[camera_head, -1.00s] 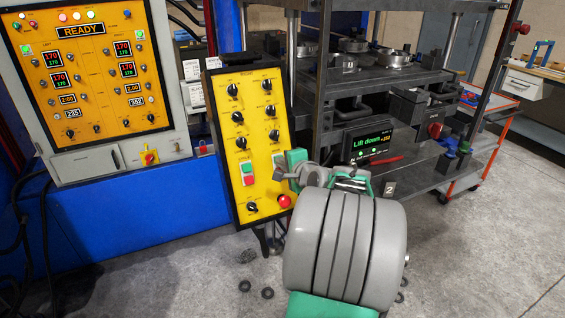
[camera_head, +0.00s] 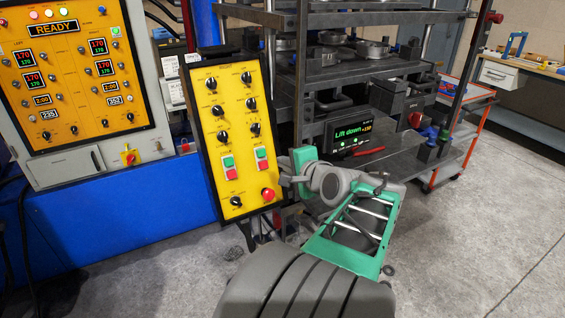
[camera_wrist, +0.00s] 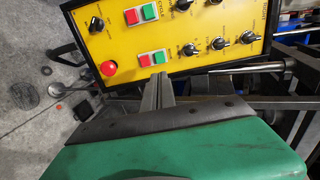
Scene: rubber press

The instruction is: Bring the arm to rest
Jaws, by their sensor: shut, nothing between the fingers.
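My arm reaches forward from the bottom of the head view, with green and grey links. My gripper (camera_wrist: 166,90) shows in the wrist view with its narrow fingers together and nothing between them. It is in front of the yellow control panel (camera_wrist: 205,60), close to its lower edge; I cannot tell whether it touches. In the head view the gripper's fingers are hard to make out beside the panel (camera_head: 207,140). The panel carries black knobs, green and red buttons and a red mushroom button (camera_head: 267,195).
The press frame (camera_head: 345,15) with shelves stands behind the arm. Its small display (camera_head: 348,133) reads "Lift down". A grey-framed cabinet (camera_head: 75,70) reads "READY" at left. A red trolley (camera_head: 460,150) stands at right. The concrete floor (camera_head: 480,250) is open at right. Small dark rings (camera_wrist: 45,71) lie on the floor.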

